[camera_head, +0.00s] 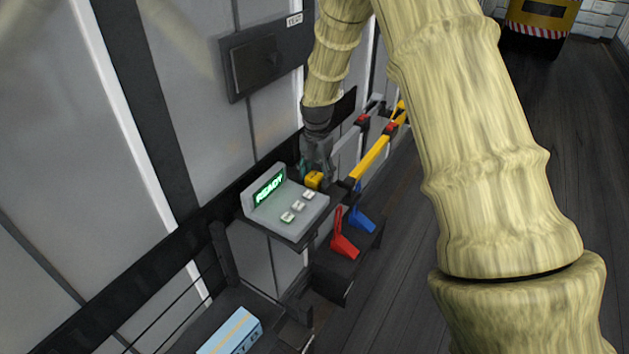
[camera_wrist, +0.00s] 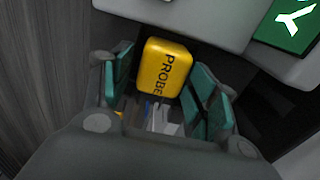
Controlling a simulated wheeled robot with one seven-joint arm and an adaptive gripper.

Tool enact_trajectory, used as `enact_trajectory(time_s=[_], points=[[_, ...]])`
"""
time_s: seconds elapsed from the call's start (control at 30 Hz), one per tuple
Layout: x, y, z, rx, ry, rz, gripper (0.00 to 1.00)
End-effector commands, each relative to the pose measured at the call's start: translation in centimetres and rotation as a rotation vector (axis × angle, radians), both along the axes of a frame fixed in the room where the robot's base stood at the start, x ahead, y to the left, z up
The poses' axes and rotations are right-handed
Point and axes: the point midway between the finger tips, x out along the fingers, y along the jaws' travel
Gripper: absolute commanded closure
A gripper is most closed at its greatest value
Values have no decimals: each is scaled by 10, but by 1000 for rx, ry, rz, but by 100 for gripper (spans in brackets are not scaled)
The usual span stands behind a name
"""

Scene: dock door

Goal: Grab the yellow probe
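The yellow probe (camera_wrist: 166,68) is a block with rounded edges and the black word PROBE on its face. In the head view the probe (camera_head: 314,180) shows at the back edge of the grey READY console. My gripper (camera_wrist: 163,77) is open, with its teal finger pads on either side of the probe. A gap shows between the left pad and the probe; the right pad is very near it, and I cannot tell whether they touch. In the head view my gripper (camera_head: 317,160) reaches down at the probe, and its fingers are partly hidden.
The grey console (camera_head: 311,208) has a green READY display (camera_head: 270,188) and small buttons. Red (camera_head: 345,240) and blue (camera_head: 362,219) levers stand below to its right. A yellow bar (camera_head: 370,158) runs behind. A blue box (camera_head: 231,334) lies at the front. Open floor lies right.

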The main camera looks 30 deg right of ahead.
Motion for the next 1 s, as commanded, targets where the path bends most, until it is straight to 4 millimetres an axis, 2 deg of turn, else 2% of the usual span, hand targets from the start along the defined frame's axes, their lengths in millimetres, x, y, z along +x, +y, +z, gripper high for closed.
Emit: enact_trajectory(time_s=[0.03,0.2,0.63,0.93,1.0], points=[[0,0,0,0,0,0,56],[0,0,0,0,0,0,87],[1,0,5,-1,-2,0,87],[1,0,33,-2,-3,2,87],[-9,4,35,-1,-1,2,87]])
